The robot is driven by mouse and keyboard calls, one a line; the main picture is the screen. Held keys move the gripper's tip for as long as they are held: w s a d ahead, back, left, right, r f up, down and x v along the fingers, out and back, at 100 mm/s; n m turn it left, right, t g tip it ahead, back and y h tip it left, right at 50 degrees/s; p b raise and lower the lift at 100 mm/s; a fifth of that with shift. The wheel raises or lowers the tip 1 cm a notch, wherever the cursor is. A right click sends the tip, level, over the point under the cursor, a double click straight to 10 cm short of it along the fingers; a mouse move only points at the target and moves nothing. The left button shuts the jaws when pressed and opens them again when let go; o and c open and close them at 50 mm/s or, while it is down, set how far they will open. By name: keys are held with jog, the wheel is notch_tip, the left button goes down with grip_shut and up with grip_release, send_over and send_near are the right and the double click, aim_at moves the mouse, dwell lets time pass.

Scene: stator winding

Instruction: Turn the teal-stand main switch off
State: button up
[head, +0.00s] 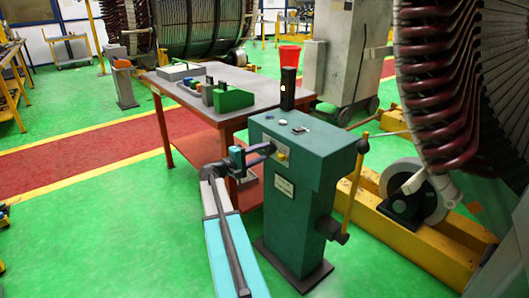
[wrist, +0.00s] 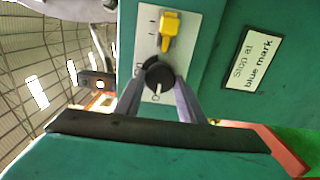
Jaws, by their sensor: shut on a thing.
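The teal stand (head: 293,215) stands upright in the middle of the head view. Its side face carries a light switch plate with a black rotary knob (wrist: 157,75) and a yellow lever or padlock-like piece (wrist: 170,27). My gripper (head: 267,150) reaches the plate from the left. In the wrist view its two grey fingers (wrist: 158,88) are shut on the black knob, one on each side. A white pointer on the knob faces the lower edge of the picture, near a small round mark on the plate. The knob is hidden in the head view.
A label (wrist: 252,60) reading "Stop at blue mark" is on the same face. A table (head: 225,75) is behind; a large coil rotor (head: 470,90) is right. Green floor (head: 110,220) is clear left.

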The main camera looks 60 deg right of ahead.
jog(key=o, duration=1.1)
jog(key=shift+s, duration=0.15)
jog(key=shift+c, duration=0.2)
jog(key=shift+a, duration=0.1)
jog(key=v, duration=1.3)
jog(key=shift+w+a, duration=0.25)
jog(key=shift+a, duration=0.05)
